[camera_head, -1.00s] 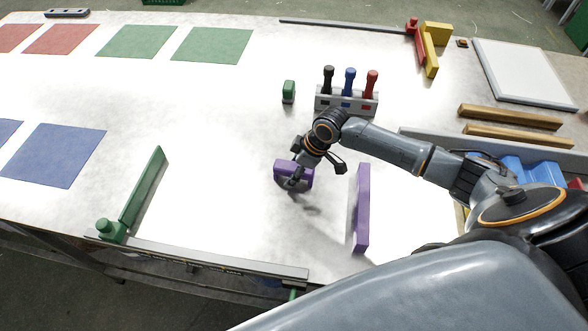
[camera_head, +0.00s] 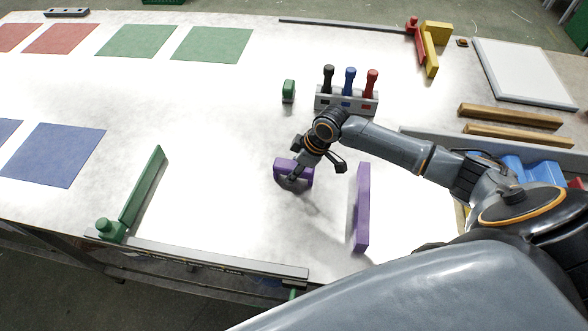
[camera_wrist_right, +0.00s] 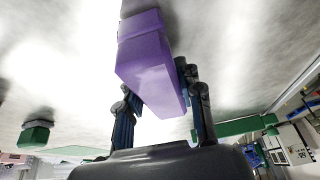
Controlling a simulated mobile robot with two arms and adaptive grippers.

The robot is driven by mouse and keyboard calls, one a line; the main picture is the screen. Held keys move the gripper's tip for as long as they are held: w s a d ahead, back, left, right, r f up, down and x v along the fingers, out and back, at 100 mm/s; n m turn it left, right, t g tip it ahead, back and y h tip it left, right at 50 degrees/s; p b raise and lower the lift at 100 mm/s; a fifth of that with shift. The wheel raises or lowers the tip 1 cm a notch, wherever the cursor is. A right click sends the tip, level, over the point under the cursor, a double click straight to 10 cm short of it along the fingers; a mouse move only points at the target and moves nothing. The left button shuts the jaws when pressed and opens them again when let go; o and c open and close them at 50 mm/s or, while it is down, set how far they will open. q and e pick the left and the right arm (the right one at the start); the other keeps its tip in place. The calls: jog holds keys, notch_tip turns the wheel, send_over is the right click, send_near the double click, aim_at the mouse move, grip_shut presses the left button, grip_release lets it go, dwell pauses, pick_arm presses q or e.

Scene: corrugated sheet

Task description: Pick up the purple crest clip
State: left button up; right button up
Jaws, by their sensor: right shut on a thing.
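The purple crest clip (camera_head: 281,166), a short purple block, is in the middle of the table in the head view. My right gripper (camera_head: 299,176) is on it, fingers pointing down. In the right wrist view the clip (camera_wrist_right: 147,56) sits between the two fingers of the gripper (camera_wrist_right: 162,112), which is shut on it. Whether the clip touches the table is hard to tell. Part of it is hidden behind a finger in the head view. My left gripper is not in view.
A long purple bar (camera_head: 362,208) stands right of the gripper. A grey rack (camera_head: 347,101) with black, blue and red handles and a green block (camera_head: 288,91) are behind. A green bar (camera_head: 144,188) stands at left. The table between is clear.

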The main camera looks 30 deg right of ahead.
aim_at(292, 166)
jog(key=shift+w+r, duration=0.1)
jog(key=shift+r, duration=0.3)
jog(key=r, duration=0.1)
jog(key=r+b, duration=0.1)
jog(key=r, duration=0.1)
jog(key=shift+s, duration=0.3)
jog(key=s+r+b, duration=0.1)
jog(key=s+r, duration=0.8)
jog(key=s, duration=0.4)
jog(key=shift+s+r+b, duration=0.2)
jog(key=shift+r+b, duration=0.05)
jog(key=shift+b, duration=0.15)
